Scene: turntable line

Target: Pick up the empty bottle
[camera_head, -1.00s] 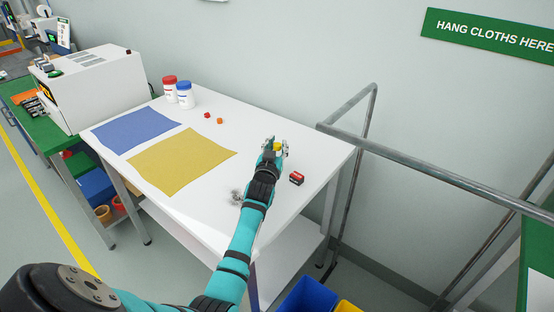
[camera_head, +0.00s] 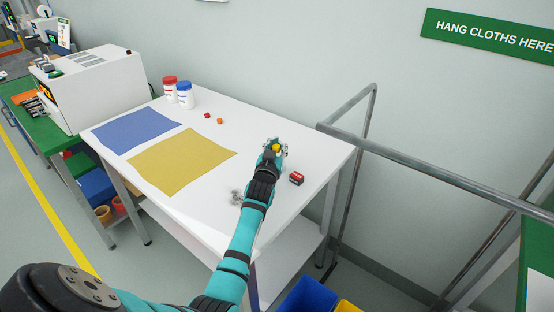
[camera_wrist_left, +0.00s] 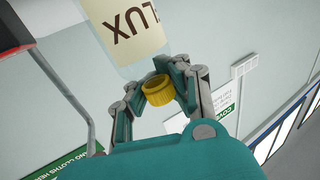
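The empty bottle (camera_wrist_left: 126,25) is clear with a cream label; it fills the top of the left wrist view, upside down in that picture. Its yellow cap (camera_wrist_left: 158,91) points toward the palm and lies between the fingers of my left gripper (camera_wrist_left: 160,85). The fingers are close to the cap on both sides; whether they press on it I cannot tell. In the head view my left gripper (camera_head: 275,149) is over the right back part of the table, and hides most of the bottle. A bit of yellow shows there. My right gripper is not in view.
The white table (camera_head: 218,160) also bears a red-and-black box (camera_head: 297,178) right of the gripper, a blue cloth (camera_head: 135,130), a yellow cloth (camera_head: 180,160), two jars (camera_head: 185,95) and small cubes (camera_head: 220,121). A metal rail (camera_head: 430,178) stands to the right.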

